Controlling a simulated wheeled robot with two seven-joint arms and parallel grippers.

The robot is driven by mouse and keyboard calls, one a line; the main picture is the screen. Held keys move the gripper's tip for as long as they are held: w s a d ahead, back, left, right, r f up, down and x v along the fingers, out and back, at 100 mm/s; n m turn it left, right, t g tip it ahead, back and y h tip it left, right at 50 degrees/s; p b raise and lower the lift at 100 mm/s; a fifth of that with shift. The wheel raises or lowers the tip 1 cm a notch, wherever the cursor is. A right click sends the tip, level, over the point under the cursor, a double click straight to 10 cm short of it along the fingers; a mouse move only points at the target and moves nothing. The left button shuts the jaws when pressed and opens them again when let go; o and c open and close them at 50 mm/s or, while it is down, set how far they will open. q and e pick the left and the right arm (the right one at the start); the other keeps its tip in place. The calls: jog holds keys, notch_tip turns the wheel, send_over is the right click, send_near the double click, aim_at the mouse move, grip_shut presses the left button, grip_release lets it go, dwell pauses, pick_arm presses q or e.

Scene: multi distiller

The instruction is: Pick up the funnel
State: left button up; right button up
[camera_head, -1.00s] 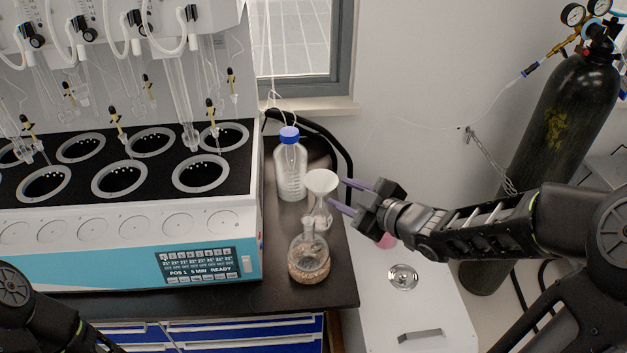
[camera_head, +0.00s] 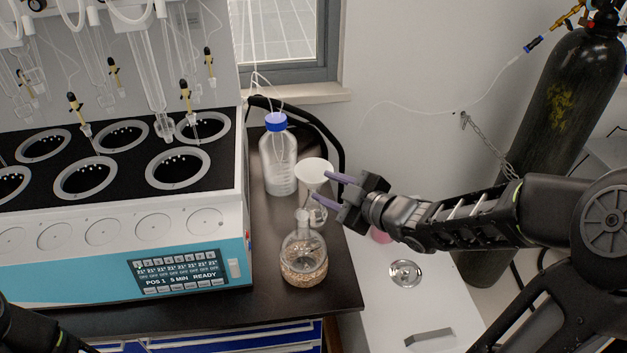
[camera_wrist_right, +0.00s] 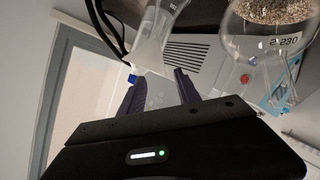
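My right gripper (camera_head: 322,188) comes from the right with two purple fingers apart. Its fingertips are at the funnel's right side, one level with the cone and one lower; whether they touch it is unclear. In the right wrist view, the fingers (camera_wrist_right: 157,88) are open, with pale, translucent glassware, blurred, showing between and beyond them. My left arm enters at the lower left, its gripper out of the picture.
A round flask (camera_head: 304,262) with brown granules stands just in front of the funnel. A blue-capped bottle (camera_head: 278,160) stands behind it to the left. The distiller (camera_head: 120,230) fills the left side. A dark gas cylinder (camera_head: 556,130) stands at the right.

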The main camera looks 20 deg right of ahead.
aim_at(314, 183)
jog(key=shift+x, duration=1.25)
jog(key=shift+w, duration=0.15)
jog(key=shift+p+x, duration=0.3)
jog(key=shift+x, duration=2.25)
grip_shut()
